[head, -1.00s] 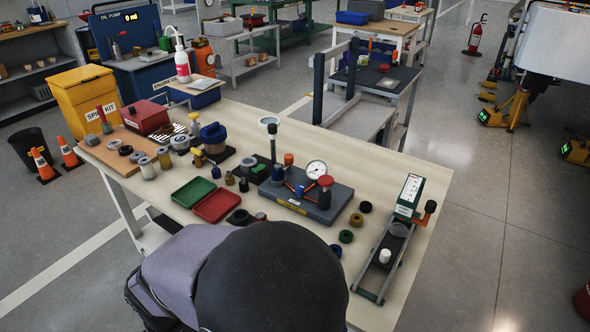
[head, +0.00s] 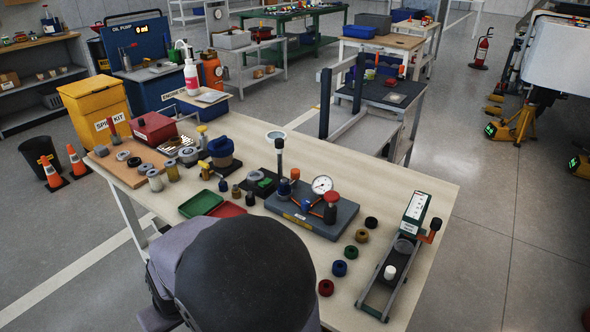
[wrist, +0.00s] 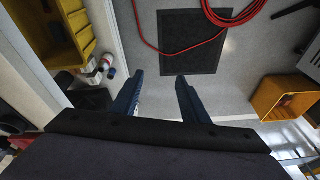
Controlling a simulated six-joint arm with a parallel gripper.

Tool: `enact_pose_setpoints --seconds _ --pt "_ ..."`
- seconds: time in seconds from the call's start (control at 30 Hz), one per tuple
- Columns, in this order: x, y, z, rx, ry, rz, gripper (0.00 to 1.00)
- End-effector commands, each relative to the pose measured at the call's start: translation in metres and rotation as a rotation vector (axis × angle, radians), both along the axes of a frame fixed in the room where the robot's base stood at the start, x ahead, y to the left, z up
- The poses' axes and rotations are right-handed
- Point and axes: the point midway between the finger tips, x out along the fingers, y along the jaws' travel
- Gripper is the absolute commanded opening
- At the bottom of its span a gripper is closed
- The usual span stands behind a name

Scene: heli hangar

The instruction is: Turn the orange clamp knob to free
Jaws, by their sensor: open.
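A second small orange part (head: 295,174) shows on the grey gauge block; I cannot tell for sure which one is the clamp knob. My gripper (wrist: 160,76) shows only in the wrist view. Its two blue fingers are apart with nothing between them, above the floor. No orange knob is in the wrist view. In the head view my dark arm link covers the front middle of the bench, and the gripper is hidden.
The bench (head: 420,277) holds a gauge block (head: 340,218), several coloured caps, a green tray (head: 201,203) and a red box (head: 153,127). The wrist view shows a dark floor mat (wrist: 178,42), a red hose (wrist: 225,18) and a yellow bin (wrist: 288,97).

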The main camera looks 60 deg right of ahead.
Motion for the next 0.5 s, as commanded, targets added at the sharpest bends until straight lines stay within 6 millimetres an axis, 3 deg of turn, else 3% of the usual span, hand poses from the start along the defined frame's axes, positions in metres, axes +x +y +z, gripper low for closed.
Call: enact_pose_setpoints --seconds 0.1,0.17,0.23,0.37,0.4,0.5 --pt "0.053 -0.06 0.021 -0.03 -0.181 -0.178 0.41" --pt "0.075 -0.1 0.034 -0.067 -0.28 -0.276 0.41" --pt "0.091 -0.154 0.049 -0.13 -0.386 -0.394 0.41" --pt "0.092 -0.255 0.081 -0.284 -0.543 -0.603 0.41" --pt "0.087 -0.283 0.09 -0.334 -0.58 -0.66 0.41" --pt "0.065 -0.342 0.109 -0.457 -0.645 -0.781 0.41"
